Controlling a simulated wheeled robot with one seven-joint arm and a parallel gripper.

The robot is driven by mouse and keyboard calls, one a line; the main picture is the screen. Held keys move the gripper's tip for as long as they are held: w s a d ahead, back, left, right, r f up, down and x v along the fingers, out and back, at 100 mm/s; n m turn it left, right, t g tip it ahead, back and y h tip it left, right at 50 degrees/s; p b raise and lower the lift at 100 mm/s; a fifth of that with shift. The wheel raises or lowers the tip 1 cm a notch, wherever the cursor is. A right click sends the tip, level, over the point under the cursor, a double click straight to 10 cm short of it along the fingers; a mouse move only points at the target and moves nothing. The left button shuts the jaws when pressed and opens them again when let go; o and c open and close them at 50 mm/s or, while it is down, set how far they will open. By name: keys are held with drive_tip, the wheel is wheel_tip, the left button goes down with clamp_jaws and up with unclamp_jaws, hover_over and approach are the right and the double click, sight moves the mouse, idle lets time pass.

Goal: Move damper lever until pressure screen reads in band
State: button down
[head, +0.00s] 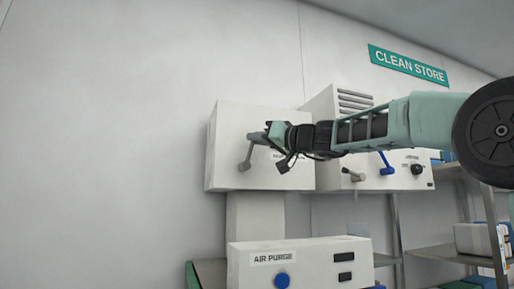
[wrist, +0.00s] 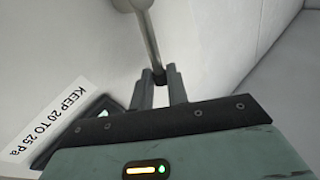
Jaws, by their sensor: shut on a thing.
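The grey damper lever (head: 246,156) is on the front of a white wall box (head: 230,120). It runs up and slightly right from its hub. My gripper (head: 252,136) reaches in from the right and is shut on the lever's upper end. In the wrist view, my fingers (wrist: 160,82) close around the dark tip of the lever (wrist: 146,35). A label reading "KEEP 20 TO 25 Pa" (wrist: 60,118) lies to the left. The dark screen (wrist: 97,108) beside it is mostly hidden behind my gripper, and its reading cannot be made out.
A second white box (head: 325,105) with a blue lever (head: 387,163) and black knob (head: 417,169) stands to the right, partly behind my arm. An "AIR PURGE" box (head: 310,258) with a blue button (head: 282,281) is below. Metal shelves (head: 455,252) are at right. The left wall is clear.

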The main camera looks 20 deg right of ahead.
drive_tip(key=c, duration=1.4)
unclamp_jaws()
drive_tip(key=shift+o, duration=0.2)
drive_tip(key=b+v, duration=0.8)
drive_tip(key=v, duration=0.9)
drive_tip(key=shift+s+d, duration=0.15)
